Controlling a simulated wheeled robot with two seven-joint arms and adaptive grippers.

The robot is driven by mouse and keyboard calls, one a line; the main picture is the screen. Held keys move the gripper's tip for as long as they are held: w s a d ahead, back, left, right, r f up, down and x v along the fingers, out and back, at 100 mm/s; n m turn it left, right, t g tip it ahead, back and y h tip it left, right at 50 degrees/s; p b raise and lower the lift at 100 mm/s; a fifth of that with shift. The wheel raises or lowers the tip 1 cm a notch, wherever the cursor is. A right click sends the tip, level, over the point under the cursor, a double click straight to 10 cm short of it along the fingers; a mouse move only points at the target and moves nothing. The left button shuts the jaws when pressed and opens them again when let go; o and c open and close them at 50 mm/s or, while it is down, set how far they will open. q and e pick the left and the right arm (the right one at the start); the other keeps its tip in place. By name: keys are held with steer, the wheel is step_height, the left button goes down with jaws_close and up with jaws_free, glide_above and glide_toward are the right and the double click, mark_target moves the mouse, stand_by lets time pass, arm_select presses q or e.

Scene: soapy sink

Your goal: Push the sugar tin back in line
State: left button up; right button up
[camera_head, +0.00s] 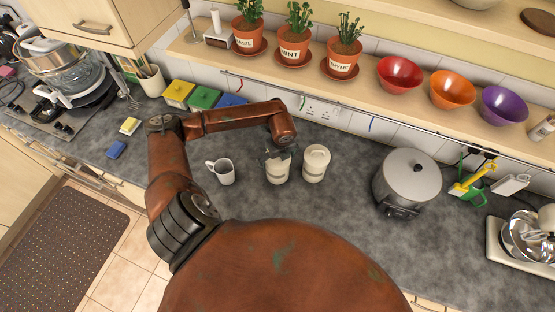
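Two cream tins stand upright on the grey counter; one (277,176) is under my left gripper and the other tin (315,166), with its round lid showing, stands just to its right and slightly farther back. I cannot read which of them is the sugar tin. My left arm comes in from the left, and its dark gripper (277,154) points down over the left tin, hiding its top. Whether the gripper touches that tin, and how its fingers stand, is too small to tell. My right gripper is not in view.
A white mug (223,171) stands left of the tins. A silver pot (408,178) stands to the right, with open counter between. Yellow, green and blue boxes (204,97) stand near the wall at left. A rail (345,110) runs along the wall behind.

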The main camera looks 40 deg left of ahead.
arm_select(q)
steer(key=c, duration=1.8)
steer(key=shift+w, duration=0.1)
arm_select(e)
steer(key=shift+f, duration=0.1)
